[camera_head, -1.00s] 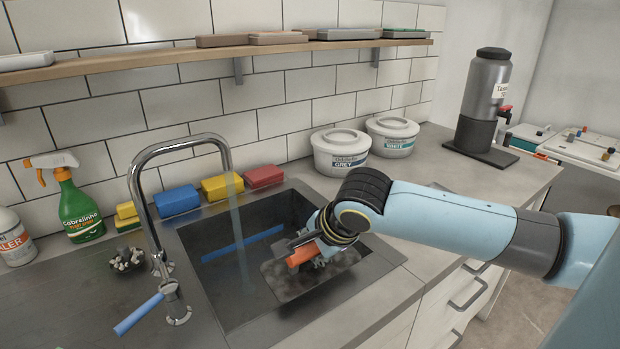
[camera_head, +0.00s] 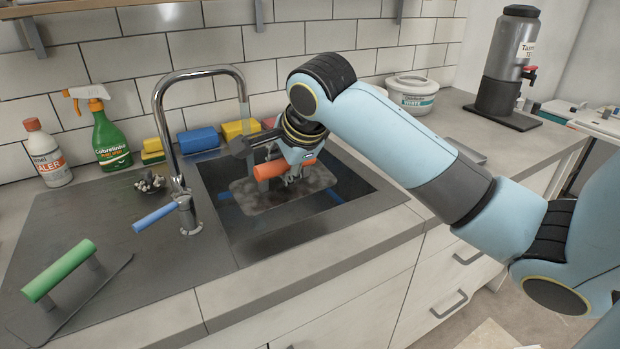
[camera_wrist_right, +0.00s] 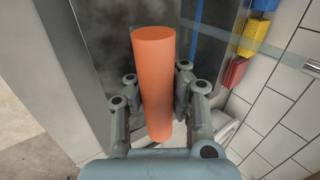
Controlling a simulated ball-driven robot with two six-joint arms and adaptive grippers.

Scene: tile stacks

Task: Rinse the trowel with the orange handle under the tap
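The trowel's orange handle (camera_head: 284,169) is held by my right gripper (camera_head: 292,172) over the sink (camera_head: 365,205). Its flat grey plate (camera_head: 262,198) has dark smears and hangs roughly level within the sink opening. In the right wrist view the handle (camera_wrist_right: 155,80) sits between both fingers of my right gripper (camera_wrist_right: 160,100). The chrome tap (camera_head: 172,130) arches over the sink from the left, its spout just left of my gripper. Its blue lever (camera_head: 155,217) points out to the left. A faint stream seems to fall from the spout; where it lands is unclear. My left gripper is out of view.
A green-handled trowel (camera_head: 60,270) lies on the drainboard left of the sink. A green spray bottle (camera_head: 110,140), a white bottle (camera_head: 48,155) and sponges (camera_head: 199,139) stand along the wall. A blue bar (camera_wrist_right: 197,28) lies in the sink. A tub (camera_head: 412,95) stands at the back right.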

